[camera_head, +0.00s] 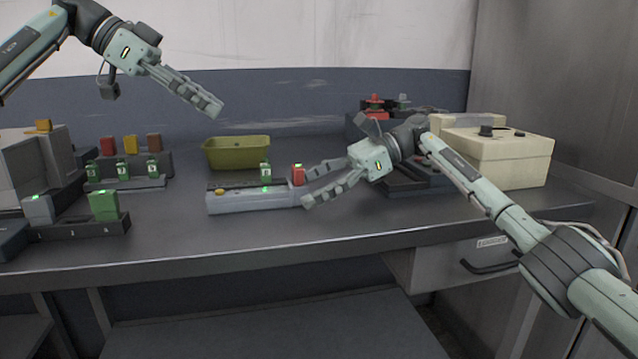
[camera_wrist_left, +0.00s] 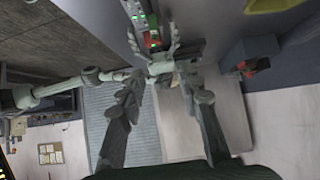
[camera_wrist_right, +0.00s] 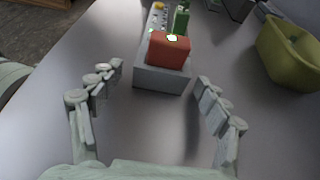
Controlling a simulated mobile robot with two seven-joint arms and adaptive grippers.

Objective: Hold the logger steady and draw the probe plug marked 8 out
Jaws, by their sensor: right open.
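The logger (camera_head: 235,203) is a low grey box near the middle of the table. A yellow button, a green plug (camera_head: 265,171) and a red plug (camera_head: 298,174) sit on it, the red one at its right end. I cannot read an 8 on either plug. My right gripper (camera_head: 307,187) is open at the logger's right end. In the right wrist view its empty fingers are spread on either side of the red plug (camera_wrist_right: 168,50) and the logger's near end (camera_wrist_right: 160,80), apart from both.
An olive bin (camera_head: 236,153) stands behind the logger. Racks with green plugs (camera_head: 124,171) and coloured blocks are at the left. A cream box (camera_head: 500,160) and dark equipment stand at the right. The table in front of the logger is clear.

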